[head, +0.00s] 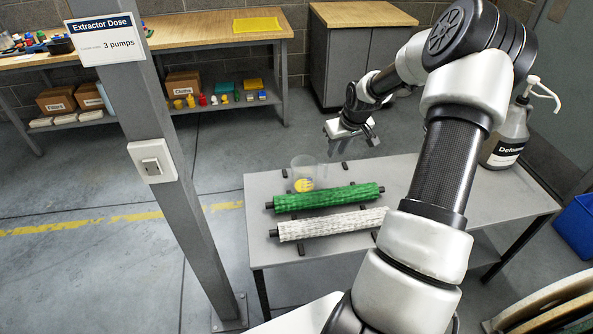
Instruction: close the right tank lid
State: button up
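No tank or tank lid can be made out in the head view. My gripper (354,146) is held above the back of the grey table, with its fingers spread apart and nothing visible between them. It is behind and to the right of a clear cup. Curved, tan-edged round shapes (548,300) are cut off at the lower right corner; I cannot tell what they belong to.
The grey table (262,237) holds a green roller (325,197), a white roller (330,223), the clear cup (303,174) and a Defoamer pump bottle (507,136). A grey post (165,205) stands at left. A blue bin (577,226) is at right. Open floor lies at left.

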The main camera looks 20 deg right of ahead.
aim_at(326, 173)
jog(key=b+x, duration=0.3)
jog(key=x, duration=1.5)
jog(key=shift+d, duration=0.1)
grip_shut()
